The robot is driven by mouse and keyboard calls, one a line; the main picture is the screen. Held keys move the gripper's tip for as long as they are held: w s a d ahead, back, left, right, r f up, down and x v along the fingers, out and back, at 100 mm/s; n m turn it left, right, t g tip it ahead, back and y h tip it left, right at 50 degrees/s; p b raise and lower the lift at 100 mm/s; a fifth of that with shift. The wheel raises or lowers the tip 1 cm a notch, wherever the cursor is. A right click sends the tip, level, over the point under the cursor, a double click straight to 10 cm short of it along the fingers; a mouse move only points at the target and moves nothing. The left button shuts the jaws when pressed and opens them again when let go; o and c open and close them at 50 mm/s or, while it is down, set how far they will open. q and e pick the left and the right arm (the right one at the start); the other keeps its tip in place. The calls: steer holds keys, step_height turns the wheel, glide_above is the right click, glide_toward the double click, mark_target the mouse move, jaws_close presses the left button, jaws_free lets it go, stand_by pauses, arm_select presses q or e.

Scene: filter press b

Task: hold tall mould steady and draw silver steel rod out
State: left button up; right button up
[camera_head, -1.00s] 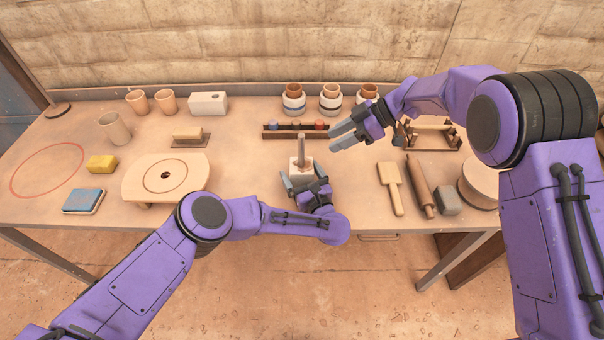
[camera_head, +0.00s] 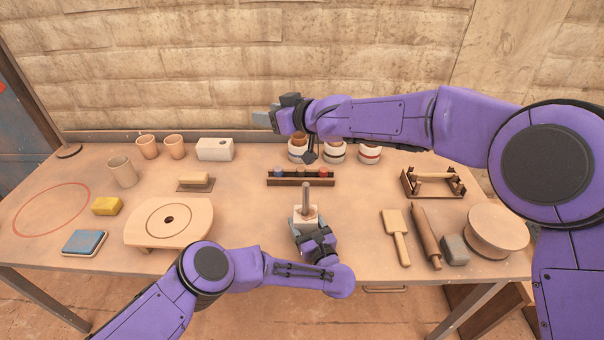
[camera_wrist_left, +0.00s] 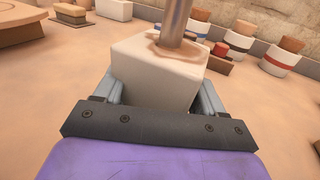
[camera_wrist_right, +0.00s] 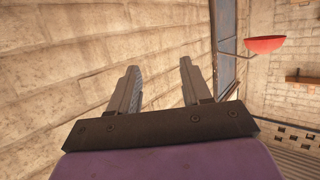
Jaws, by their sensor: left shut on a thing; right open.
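The tall mould (camera_head: 313,213) is a pale block standing on the table near its front middle. The silver steel rod (camera_head: 306,197) stands upright in its top. In the left wrist view the rod (camera_wrist_left: 175,20) rises from a brownish recess in the top of the mould (camera_wrist_left: 150,75). My left gripper (camera_head: 306,222) is shut on the mould, one finger on either side. My right gripper (camera_head: 266,118) is open and empty, raised high behind the rod in front of the wall. In the right wrist view its fingers (camera_wrist_right: 160,68) are apart with only wall behind them.
A dark rack (camera_head: 300,182) with coloured pieces lies behind the mould. Banded pots (camera_head: 334,153) stand behind it, partly under my right arm. A round-topped wooden stand (camera_head: 150,225) is left; a paddle (camera_head: 396,235) and rolling pin (camera_head: 425,235) lie right.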

steer(key=m+h, duration=0.2)
steer(key=m, duration=0.1)
steer(key=m+g+h, duration=0.5)
steer(key=m+h, duration=0.4)
steer(key=h, duration=0.1)
glide_toward(306, 193)
steer(key=shift+m, duration=0.3)
steer(key=x, duration=1.2)
steer(key=shift+w, duration=0.35)
steer(key=shift+c, duration=0.3)
steer(key=shift+r, duration=0.1)
jaws_close()
